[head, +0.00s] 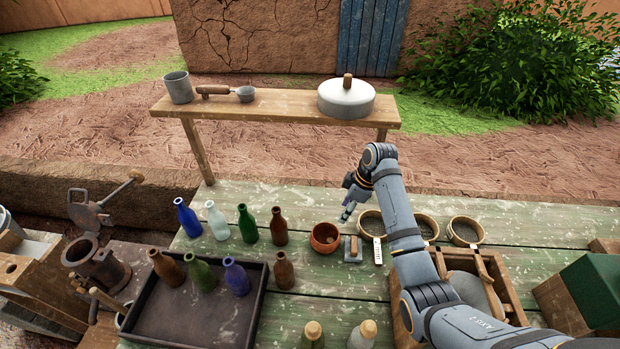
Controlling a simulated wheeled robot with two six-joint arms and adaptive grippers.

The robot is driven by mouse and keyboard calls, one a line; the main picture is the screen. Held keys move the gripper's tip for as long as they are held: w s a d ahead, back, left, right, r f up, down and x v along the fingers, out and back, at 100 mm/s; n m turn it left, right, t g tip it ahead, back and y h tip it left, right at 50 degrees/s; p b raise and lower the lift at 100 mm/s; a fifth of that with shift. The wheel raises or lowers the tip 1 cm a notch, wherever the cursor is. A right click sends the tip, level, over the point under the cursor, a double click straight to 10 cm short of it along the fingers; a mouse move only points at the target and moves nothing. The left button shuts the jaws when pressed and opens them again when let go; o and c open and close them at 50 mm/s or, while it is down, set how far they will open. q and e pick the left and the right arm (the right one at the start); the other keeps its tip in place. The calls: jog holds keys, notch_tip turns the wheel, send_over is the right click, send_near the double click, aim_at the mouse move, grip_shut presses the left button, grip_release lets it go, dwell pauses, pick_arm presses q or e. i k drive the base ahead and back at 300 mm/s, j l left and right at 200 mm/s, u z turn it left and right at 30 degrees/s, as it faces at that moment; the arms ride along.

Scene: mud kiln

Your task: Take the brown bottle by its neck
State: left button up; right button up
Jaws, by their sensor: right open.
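Three brown bottles are in the head view. One brown bottle (279,228) stands upright at the right end of a row on the green table. A second brown bottle (284,272) stands just right of the dark tray. A third brown bottle (167,269) is at the tray's left back. I cannot tell which one the task names. My right gripper (346,212) is open and empty, above the table to the right of the first brown bottle and clear of all bottles. My left gripper is out of view.
Blue (187,219), clear (217,222) and green (248,225) bottles stand left of the first brown one. The dark tray (190,325) holds other bottles. A terracotta bowl (317,239) stands between my right gripper and the bottles. A raised shelf (275,104) is behind.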

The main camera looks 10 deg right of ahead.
aim_at(283, 269)
jog(key=k+j, duration=0.25)
jog(key=k, duration=0.2)
jog(key=k+j, duration=0.25)
jog(key=k, duration=0.25)
jog(key=k+j, duration=0.25)
jog(key=k, duration=0.2)
